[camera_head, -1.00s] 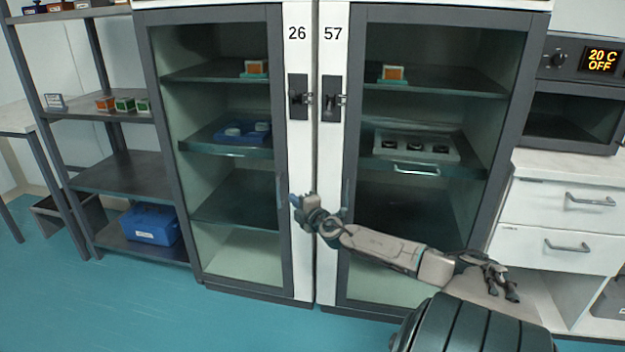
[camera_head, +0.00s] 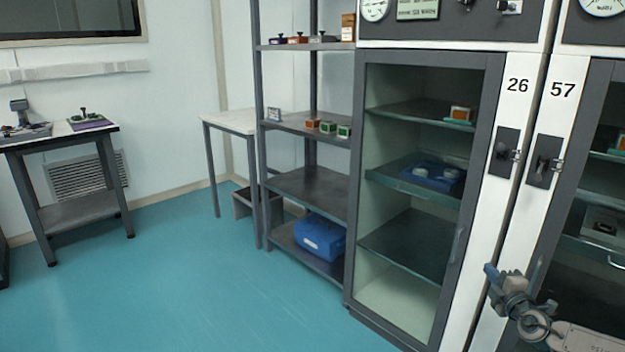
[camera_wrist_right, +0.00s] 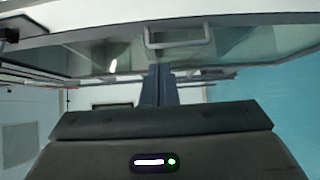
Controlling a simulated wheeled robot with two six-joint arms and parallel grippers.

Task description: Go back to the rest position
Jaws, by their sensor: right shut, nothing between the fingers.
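My right gripper (camera_head: 492,279) is at the lower right of the head view, in front of the closed glass-door cabinets marked 26 (camera_head: 517,84) and 57 (camera_head: 563,90). Its fingers are shut with nothing between them. In the right wrist view its closed fingers (camera_wrist_right: 159,86) point up the middle of the picture, with a cabinet handle (camera_wrist_right: 178,42) beyond them. I cannot tell whether they touch the cabinet. My left gripper is not in view.
An open shelf rack (camera_head: 300,186) with a blue case (camera_head: 320,238) stands left of cabinet 26. A white table (camera_head: 232,121) and a small dark-legged table (camera_head: 70,205) stand further left. The teal floor (camera_head: 200,285) in the middle is clear.

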